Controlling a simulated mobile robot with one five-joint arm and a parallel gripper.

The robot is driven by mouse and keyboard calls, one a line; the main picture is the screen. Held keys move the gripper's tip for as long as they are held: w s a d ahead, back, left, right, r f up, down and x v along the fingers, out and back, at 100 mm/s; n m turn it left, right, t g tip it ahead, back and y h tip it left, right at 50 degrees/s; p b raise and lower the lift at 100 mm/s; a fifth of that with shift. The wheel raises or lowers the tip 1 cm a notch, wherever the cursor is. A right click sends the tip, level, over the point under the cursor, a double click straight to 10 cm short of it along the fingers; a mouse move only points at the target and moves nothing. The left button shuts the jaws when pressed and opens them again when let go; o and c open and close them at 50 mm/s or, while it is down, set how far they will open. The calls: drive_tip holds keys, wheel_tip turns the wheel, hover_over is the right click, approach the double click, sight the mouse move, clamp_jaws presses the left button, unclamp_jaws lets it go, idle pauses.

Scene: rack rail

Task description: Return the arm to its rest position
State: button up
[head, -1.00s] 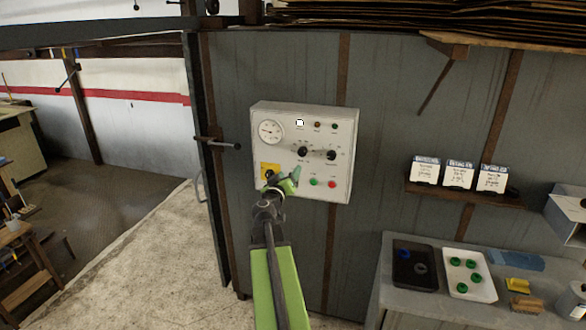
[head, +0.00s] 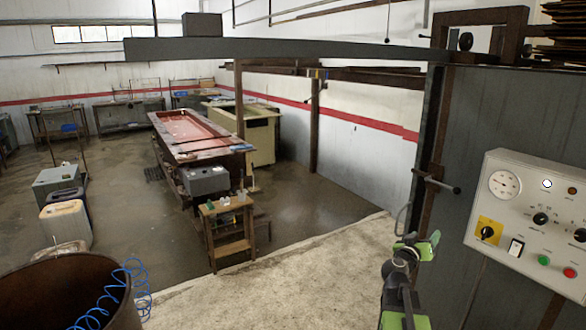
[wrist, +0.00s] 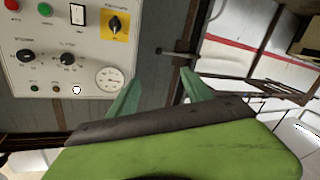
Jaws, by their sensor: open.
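My gripper (head: 419,245) is at the lower right of the head view, raised in front of the arm link with its two green fingers apart. In the wrist view my gripper (wrist: 158,88) shows two teal-green fingers spread with nothing between them. A white control panel (head: 520,215) is on the grey wall to the right of the gripper, apart from it. The panel also shows upside down in the wrist view (wrist: 45,60), to the left of the fingers.
A dark lever handle (head: 437,184) juts from the door post near the gripper. A wooden stand (head: 230,235), a red-topped bench (head: 190,135) and a rusty drum (head: 70,300) stand to the left. Concrete floor between is clear.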

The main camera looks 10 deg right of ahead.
drive_tip(key=w+a+f+g+y+b, duration=0.1)
drive_tip(key=a+f+y+b, duration=0.15)
drive_tip(key=a+f, duration=0.85)
drive_tip(key=w+a+f+g+y+b, duration=0.1)
drive_tip(key=w+a+f+y+b, duration=0.15)
drive_tip(key=a+f, duration=0.8)
drive_tip(key=s+a+f+n+g+y, duration=0.3)
drive_tip(key=s+a, duration=0.4)
drive_tip(key=a, duration=0.4)
drive_tip(key=s+a+f+n+g+y, duration=0.3)
drive_tip(key=s+a+y, duration=0.3)
drive_tip(key=a, duration=0.6)
drive_tip(key=shift+s+f+g, duration=0.75)
drive_tip(key=shift+s+g, duration=0.15)
drive_tip(key=shift+s, duration=0.25)
